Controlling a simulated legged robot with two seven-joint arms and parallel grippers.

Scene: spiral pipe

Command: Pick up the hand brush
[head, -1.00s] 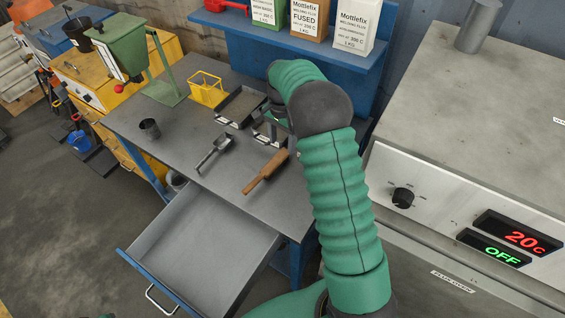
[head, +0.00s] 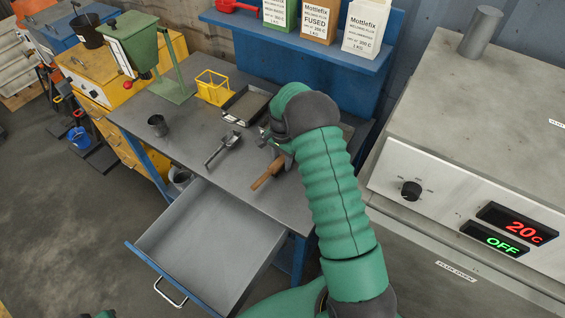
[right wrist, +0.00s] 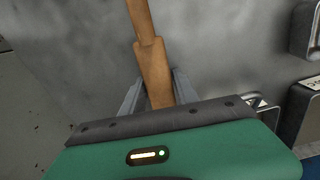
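The hand brush (head: 268,175) lies on the grey workbench (head: 190,122), its wooden handle pointing toward the bench's front edge. Its far end is hidden under my right arm in the head view. The right wrist view shows the brush's wooden body (right wrist: 153,70) between the two grey fingers of my right gripper (right wrist: 157,92). The fingers stand apart, one on each side of the wood, and I see no firm grip. The brush's lower end is hidden behind the gripper body. A small green part of my own shows at the bottom left of the head view; no left fingers show.
A metal scoop (head: 222,148), a dark cup (head: 157,124), a yellow basket (head: 213,88) and a black tray (head: 246,104) stand on the bench. An open drawer (head: 205,240) juts out below. An oven (head: 470,150) stands at the right.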

